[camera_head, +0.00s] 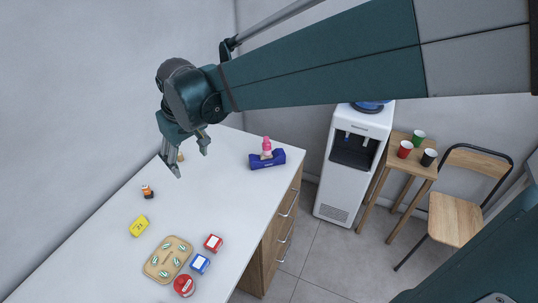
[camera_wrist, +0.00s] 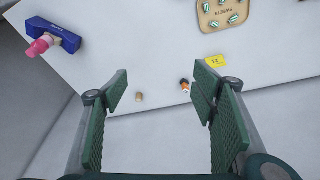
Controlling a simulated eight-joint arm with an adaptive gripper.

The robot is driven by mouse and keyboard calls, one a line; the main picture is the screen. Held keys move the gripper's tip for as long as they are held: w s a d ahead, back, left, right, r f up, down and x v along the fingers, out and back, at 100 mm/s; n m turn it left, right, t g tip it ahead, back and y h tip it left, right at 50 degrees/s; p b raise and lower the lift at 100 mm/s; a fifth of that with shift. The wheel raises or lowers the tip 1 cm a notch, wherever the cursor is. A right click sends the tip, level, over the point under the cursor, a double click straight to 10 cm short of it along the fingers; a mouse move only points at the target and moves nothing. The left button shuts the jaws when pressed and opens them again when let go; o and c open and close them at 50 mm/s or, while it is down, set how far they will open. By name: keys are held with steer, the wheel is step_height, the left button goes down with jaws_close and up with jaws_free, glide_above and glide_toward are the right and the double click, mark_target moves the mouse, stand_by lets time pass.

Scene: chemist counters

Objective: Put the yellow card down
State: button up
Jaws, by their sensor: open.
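My gripper (camera_head: 190,161) is above the far part of the counter, well apart from the card. Its jaws are open with nothing between them, as the wrist view (camera_wrist: 158,125) also shows.
A tan tray (camera_head: 150,271) with several small green-and-white items lies near the front. Red (camera_head: 213,243), blue-and-white (camera_head: 200,264) and round red (camera_head: 184,286) items are beside it. A small orange-and-black bottle (camera_head: 147,192) stands beyond the card.

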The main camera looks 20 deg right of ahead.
steer(key=s+d+r+m+t+h, duration=0.1)
steer(key=s+d+m+t, duration=0.3)
steer(key=s+d, duration=1.6)
steer(key=d+m, duration=0.1)
steer(key=d, duration=0.2)
steer(key=shift+r, duration=0.25)
steer(key=shift+s+f, duration=0.1)
step_height(320, 180, down, 7)
steer(key=b, duration=0.7)
stand_by(0.5)
